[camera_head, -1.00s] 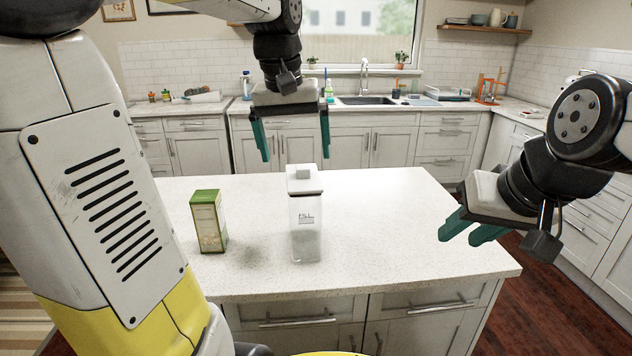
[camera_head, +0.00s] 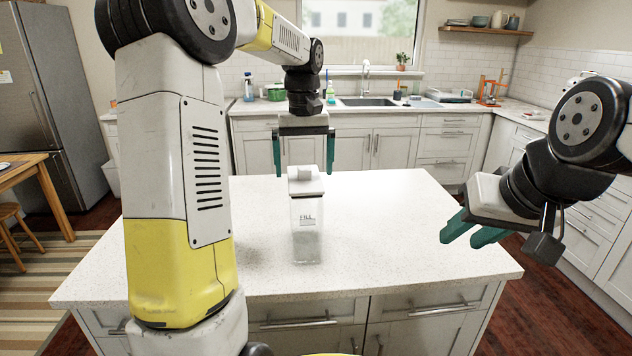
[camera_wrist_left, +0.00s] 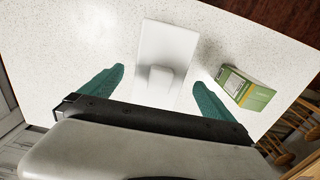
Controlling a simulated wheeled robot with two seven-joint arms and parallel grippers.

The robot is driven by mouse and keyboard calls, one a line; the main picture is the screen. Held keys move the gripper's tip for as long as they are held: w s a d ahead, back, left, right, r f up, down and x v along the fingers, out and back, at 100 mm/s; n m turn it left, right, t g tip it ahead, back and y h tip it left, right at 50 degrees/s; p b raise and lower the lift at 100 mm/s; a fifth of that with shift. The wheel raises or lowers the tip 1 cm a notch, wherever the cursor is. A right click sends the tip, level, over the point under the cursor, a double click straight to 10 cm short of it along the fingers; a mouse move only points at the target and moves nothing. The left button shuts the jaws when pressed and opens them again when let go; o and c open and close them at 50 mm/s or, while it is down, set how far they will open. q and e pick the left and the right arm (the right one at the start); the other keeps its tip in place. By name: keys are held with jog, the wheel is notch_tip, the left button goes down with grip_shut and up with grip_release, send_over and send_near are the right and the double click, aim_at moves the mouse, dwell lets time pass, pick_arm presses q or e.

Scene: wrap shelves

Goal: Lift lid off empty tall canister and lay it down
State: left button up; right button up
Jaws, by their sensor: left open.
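The tall clear canister (camera_head: 306,230) stands upright on the island counter, with a "FILL" label on its front. Its white lid (camera_head: 305,183) with a raised block-shaped knob (camera_head: 305,173) is on top. My left gripper (camera_head: 304,172) is open, its teal fingers spread to either side above the lid and apart from it. In the left wrist view the lid (camera_wrist_left: 170,45) and its knob (camera_wrist_left: 161,79) lie between the open fingers (camera_wrist_left: 157,82). My right gripper (camera_head: 464,230) is over the counter's right edge, with its teal fingers apart and nothing between them.
A green box (camera_wrist_left: 246,88) stands on the counter (camera_head: 400,230) beside the canister in the left wrist view; my left arm hides it in the head view. The counter right of the canister is clear. A sink (camera_head: 375,102) is behind.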

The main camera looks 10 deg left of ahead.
pick_arm(q)
jog(key=shift+f, duration=0.6)
jog(key=c, duration=1.5)
jog(key=shift+r, duration=0.1)
jog(key=shift+r, duration=0.55)
jog(key=shift+s+d+r, duration=0.1)
jog(key=shift+s+r, duration=0.1)
jog(key=shift+r, duration=0.45)
jog(key=shift+s+d+r, duration=0.1)
jog(key=shift+s+r, duration=0.1)
jog(key=shift+r, duration=0.4)
jog(key=shift+s+d+r, duration=0.65)
jog(key=shift+s+r, duration=0.15)
jog(key=shift+s, duration=1.65)
jog(key=shift+s+d+r, duration=0.7)
jog(key=shift+s+r, duration=0.05)
jog(key=shift+s, duration=1.65)
jog(key=shift+s+d+r, duration=0.65)
jog(key=shift+s+r, duration=0.15)
jog(key=shift+s, duration=1.65)
